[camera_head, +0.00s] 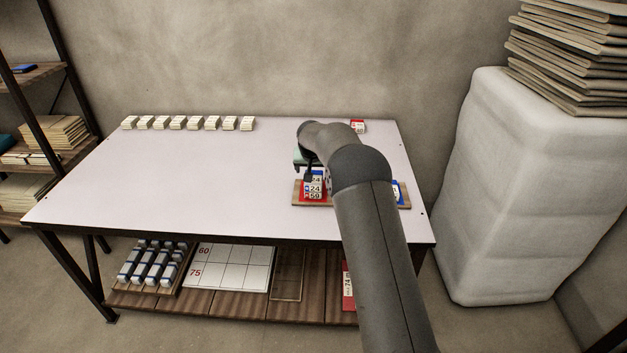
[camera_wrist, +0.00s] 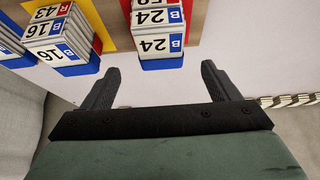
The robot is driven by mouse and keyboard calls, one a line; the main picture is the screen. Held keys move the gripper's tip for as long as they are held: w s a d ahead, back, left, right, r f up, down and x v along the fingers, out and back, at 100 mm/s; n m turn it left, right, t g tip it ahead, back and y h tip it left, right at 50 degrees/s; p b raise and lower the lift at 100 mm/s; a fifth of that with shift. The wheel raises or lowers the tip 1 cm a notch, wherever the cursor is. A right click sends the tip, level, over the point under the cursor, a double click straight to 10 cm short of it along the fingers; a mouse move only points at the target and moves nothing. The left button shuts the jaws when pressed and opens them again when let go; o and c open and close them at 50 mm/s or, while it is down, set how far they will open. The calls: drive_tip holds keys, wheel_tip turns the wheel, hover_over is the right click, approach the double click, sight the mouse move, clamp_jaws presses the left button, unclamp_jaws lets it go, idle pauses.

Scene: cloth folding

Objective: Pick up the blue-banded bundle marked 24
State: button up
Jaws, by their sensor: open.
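The white bundle with a blue band, marked 24 (camera_wrist: 155,43), is in the upper middle of the wrist view, where 24 shows twice. In the head view the bundle marked 24 (camera_head: 314,189) is on the small wooden tray, on a red patch, just below my gripper (camera_head: 306,174). My gripper also shows in the wrist view (camera_wrist: 161,83), open and empty. Its fingers are spread wider than the bundle, with the bundle ahead of the gap between them. I cannot tell the height between fingers and bundle.
A blue-banded bundle marked 16 (camera_wrist: 60,45) and a red-marked 43 stand left in the wrist view. The wooden tray (camera_head: 350,207) sits at the table's front right. Several small white bundles (camera_head: 187,123) line the back edge. The white table (camera_head: 180,175) is clear mid-left.

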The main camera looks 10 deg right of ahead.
sight(314, 180)
drive_tip(key=x, duration=0.4)
drive_tip(key=shift+a+f+p, duration=0.1)
drive_tip(key=shift+f+p, duration=0.3)
drive_tip(key=shift+f, duration=0.1)
drive_tip(key=c, duration=1.1)
